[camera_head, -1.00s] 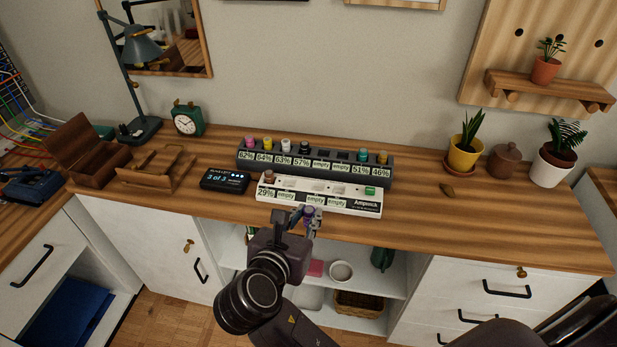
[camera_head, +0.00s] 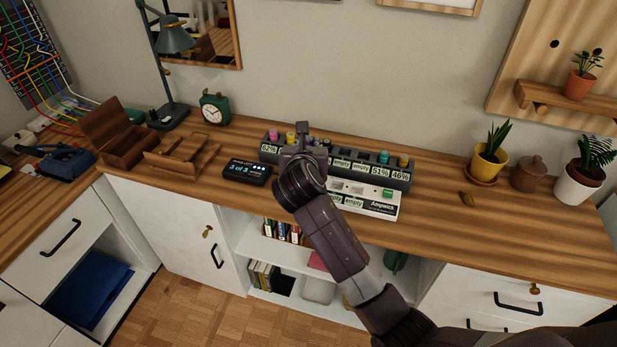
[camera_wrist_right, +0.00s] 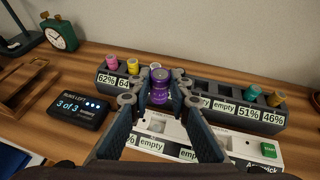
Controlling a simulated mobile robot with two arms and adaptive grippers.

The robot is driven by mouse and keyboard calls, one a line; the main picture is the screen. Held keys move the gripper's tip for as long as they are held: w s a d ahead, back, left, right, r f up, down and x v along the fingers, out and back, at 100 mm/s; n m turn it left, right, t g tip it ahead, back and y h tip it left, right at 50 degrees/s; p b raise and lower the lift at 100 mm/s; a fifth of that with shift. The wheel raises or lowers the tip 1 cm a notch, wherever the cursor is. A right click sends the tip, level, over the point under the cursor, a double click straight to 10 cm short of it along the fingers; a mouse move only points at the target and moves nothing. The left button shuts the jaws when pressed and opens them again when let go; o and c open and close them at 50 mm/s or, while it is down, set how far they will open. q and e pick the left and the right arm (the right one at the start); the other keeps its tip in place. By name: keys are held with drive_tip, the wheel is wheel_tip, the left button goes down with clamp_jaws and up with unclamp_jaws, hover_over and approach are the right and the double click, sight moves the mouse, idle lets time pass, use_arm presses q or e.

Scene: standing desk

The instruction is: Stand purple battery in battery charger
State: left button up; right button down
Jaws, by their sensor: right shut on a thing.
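My right gripper (camera_wrist_right: 160,92) is shut on the purple battery (camera_wrist_right: 160,88), which it holds upright in the right wrist view. The battery is in front of the dark battery rack and above the back edge of the white charger (camera_wrist_right: 150,138). Whether its bottom touches anything is hidden. In the head view the white charger (camera_head: 378,204) is partly covered by my right arm, and the battery is hidden behind my wrist. The charger shows slots labelled "empty" and a green button (camera_wrist_right: 269,149). My left gripper is not in view.
The dark rack (camera_head: 400,176) behind the charger holds several coloured batteries with percent labels. A small black display (camera_wrist_right: 78,109) reading "3 of 3" stands left of the charger. A green clock (camera_head: 215,107), lamp (camera_head: 172,70) and wooden box (camera_head: 120,140) stand farther left.

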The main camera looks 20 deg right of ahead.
wheel_tip(320, 180, down, 11)
drive_tip(key=shift+b, duration=0.5)
drive_tip(key=c, duration=1.8)
unclamp_jaws()
drive_tip(key=v, duration=1.2)
drive_tip(key=shift+p, duration=0.3)
